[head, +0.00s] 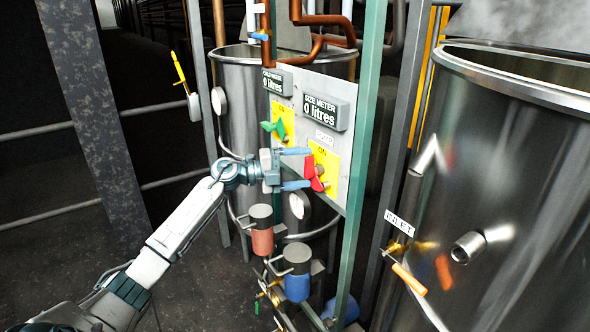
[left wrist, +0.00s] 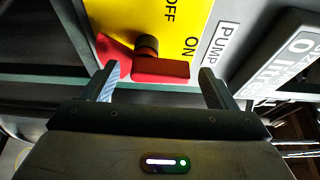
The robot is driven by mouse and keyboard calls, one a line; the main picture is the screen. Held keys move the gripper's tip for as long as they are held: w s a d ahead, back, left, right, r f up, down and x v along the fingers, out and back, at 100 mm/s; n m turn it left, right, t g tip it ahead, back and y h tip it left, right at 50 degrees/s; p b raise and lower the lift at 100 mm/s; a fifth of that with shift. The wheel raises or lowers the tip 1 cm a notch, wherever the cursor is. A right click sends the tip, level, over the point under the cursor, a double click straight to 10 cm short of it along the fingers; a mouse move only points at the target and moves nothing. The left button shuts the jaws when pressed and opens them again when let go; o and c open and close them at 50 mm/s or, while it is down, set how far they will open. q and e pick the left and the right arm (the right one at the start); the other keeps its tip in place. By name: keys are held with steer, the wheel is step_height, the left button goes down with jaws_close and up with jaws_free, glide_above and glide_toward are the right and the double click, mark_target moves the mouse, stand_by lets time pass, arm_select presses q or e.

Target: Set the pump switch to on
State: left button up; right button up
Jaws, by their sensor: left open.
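The red pump switch (head: 314,174) sits on a yellow plate (head: 330,157) on the grey control panel. In the left wrist view, the switch (left wrist: 160,70) has a dark round hub, and the plate (left wrist: 150,18) reads OFF and ON beside a PUMP label (left wrist: 222,44). The switch's broad red end lies near the word ON; I cannot tell its exact setting. My left gripper (head: 304,168) is open in front of the switch, with one blue-grey finger above and one below in the head view. In the wrist view its fingertips (left wrist: 157,80) flank the switch, with no clear grip.
A green switch (head: 273,129) on another yellow plate is up and left. Two litre meters (head: 325,111) are above. Green posts (head: 362,120) frame the panel. Steel tanks stand behind (head: 235,110) and at right (head: 510,200). Red and blue pumps (head: 297,285) are below.

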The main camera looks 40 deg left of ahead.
arm_select(q)
steer(key=b+v, duration=0.6)
steer(key=v, duration=0.4)
steer(key=shift+s+a, duration=0.25)
stand_by(0.4)
